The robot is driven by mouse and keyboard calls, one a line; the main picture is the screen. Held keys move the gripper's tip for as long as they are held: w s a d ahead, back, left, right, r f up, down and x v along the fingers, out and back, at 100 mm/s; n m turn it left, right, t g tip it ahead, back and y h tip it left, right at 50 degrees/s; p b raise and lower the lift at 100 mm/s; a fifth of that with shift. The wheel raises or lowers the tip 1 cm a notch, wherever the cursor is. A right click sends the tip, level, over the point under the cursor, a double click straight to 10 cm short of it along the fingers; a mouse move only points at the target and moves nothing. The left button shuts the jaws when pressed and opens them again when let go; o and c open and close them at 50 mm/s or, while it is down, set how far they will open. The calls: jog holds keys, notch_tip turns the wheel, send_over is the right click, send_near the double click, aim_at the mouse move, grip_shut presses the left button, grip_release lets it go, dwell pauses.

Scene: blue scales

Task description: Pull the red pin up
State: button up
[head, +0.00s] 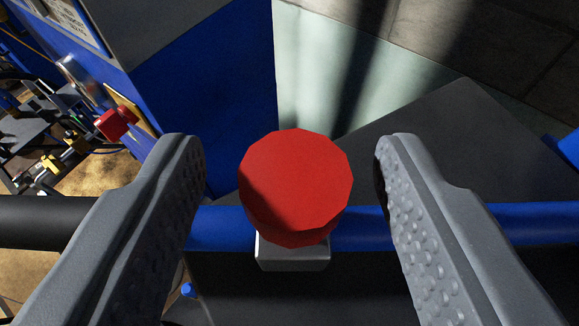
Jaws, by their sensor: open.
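The red pin (296,185) has a wide, many-sided red head and is in the middle of the view. A light grey block (292,252) shows just below its head, at a blue horizontal bar (450,226). My gripper (288,160) is open, with one grey finger to the left of the red head and one to the right. There is a gap on both sides, and neither finger appears to touch the head. The lower part of the pin is hidden by its head.
A blue panel (205,95) stands behind on the left. A smaller red knob (115,122) and several fittings are at the far left. A black bar (40,222) runs at the left edge. Dark grey surfaces (430,140) lie behind the pin on the right.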

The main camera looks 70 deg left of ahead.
grip_shut()
jog(key=shift+r, duration=1.75)
grip_release()
jog(key=shift+s, duration=0.1)
jog(key=shift+d, duration=0.1)
